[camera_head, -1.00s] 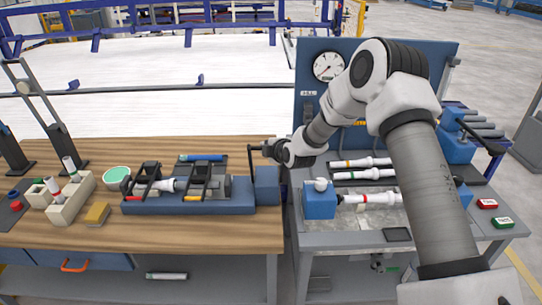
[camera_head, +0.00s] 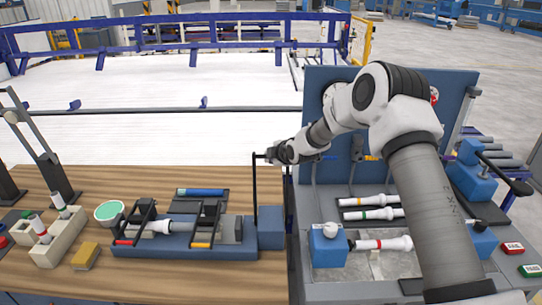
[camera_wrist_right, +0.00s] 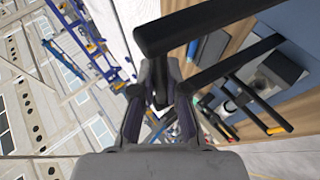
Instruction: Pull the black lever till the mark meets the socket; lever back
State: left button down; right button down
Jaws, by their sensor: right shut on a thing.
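The black lever (camera_head: 255,185) stands almost upright at the right end of the blue fixture (camera_head: 180,251). My right gripper (camera_head: 272,155) is shut on the handle at the lever's top. In the right wrist view, my gripper fingers (camera_wrist_right: 160,100) are by the lever's thick black bar (camera_wrist_right: 205,24). A white pipe (camera_head: 157,226) lies in the fixture between two black clamp frames. A grey block (camera_head: 232,229) sits to its right. The mark and its gap to the socket are too small to tell. My left gripper is out of view.
On the bench right of the lever, white pipes (camera_head: 368,200) lie on a black rack, and a banded pipe (camera_head: 385,244) lies beside a blue block (camera_head: 327,245). A beige holder (camera_head: 55,238), green-topped dish (camera_head: 109,211) and yellow block (camera_head: 86,256) stand left of the fixture.

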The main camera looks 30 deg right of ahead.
jog(key=shift+w+r, duration=0.1)
jog(key=shift+r, duration=0.1)
jog(key=c, duration=1.2)
grip_release()
jog(key=shift+w+d, duration=0.1)
jog(key=shift+w+f, duration=0.15)
jog(key=shift+f, duration=0.15)
jog(key=v, duration=1.2)
jog(key=shift+d+f, duration=0.1)
